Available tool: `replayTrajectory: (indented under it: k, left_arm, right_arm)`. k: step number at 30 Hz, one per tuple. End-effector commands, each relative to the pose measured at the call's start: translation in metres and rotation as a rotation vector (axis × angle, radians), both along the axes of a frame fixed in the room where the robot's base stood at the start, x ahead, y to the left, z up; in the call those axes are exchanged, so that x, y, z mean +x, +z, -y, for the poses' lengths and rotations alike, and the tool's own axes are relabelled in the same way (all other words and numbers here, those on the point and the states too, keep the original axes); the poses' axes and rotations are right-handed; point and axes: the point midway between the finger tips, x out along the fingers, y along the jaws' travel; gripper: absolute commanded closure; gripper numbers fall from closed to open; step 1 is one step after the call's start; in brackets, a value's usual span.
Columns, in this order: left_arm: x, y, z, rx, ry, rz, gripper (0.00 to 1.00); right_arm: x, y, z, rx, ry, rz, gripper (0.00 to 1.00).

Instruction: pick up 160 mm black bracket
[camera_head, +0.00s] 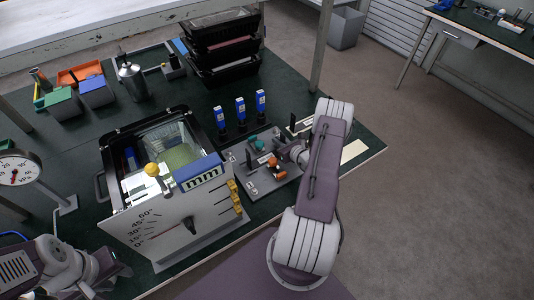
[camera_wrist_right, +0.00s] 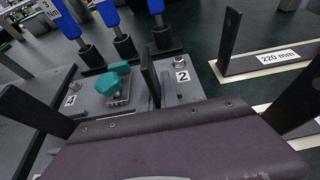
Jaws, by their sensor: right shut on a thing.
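A black U-shaped bracket lies across the right wrist view, with its left upright (camera_wrist_right: 30,112) and right upright (camera_wrist_right: 296,98) slanting outward; I see no label on it. My right gripper (camera_wrist_right: 157,75) is shut on it, with its thin black fingers near the middle. In the head view the right gripper (camera_head: 291,152) is over the grey fixture plate (camera_head: 262,183), and the arm hides most of the bracket. My left gripper (camera_head: 100,268) is at the lower left; its jaws are unclear.
Another black bracket (camera_wrist_right: 232,38) stands by a 220 mm label, with a bare pale strip (camera_head: 354,151) nearby. Fixtures marked 4 and 2, a teal knob (camera_wrist_right: 108,84) and blue-handled tools (camera_head: 240,105) are close. An open housing (camera_head: 112,160) and black trays (camera_head: 228,70) stand left and behind.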

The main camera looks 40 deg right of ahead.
Motion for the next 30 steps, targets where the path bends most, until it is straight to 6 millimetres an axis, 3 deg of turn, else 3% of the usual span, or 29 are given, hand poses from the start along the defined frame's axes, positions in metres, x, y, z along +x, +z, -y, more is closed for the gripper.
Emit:
replayTrajectory:
  k: [8, 13, 24, 30]
  left_arm:
    - [0.000, 0.000, 0.000, 0.000, 0.000, 0.000, 0.64]
    - [0.000, -0.001, 0.000, 0.000, 0.000, 0.000, 0.64]
    - [0.000, -0.008, 0.000, 0.000, 0.000, 0.000, 0.64]
    - [0.000, -0.009, 0.000, 0.000, 0.000, 0.000, 0.64]
  right_arm:
    - [0.001, 0.012, 0.001, -0.002, 0.000, 0.002, 1.00]
    - [-0.001, 0.046, 0.003, -0.004, -0.001, 0.004, 1.00]
    - [-0.062, 0.093, 0.063, -0.005, -0.003, 0.002, 1.00]
    - [-0.079, 0.108, 0.080, -0.002, -0.001, 0.001, 1.00]
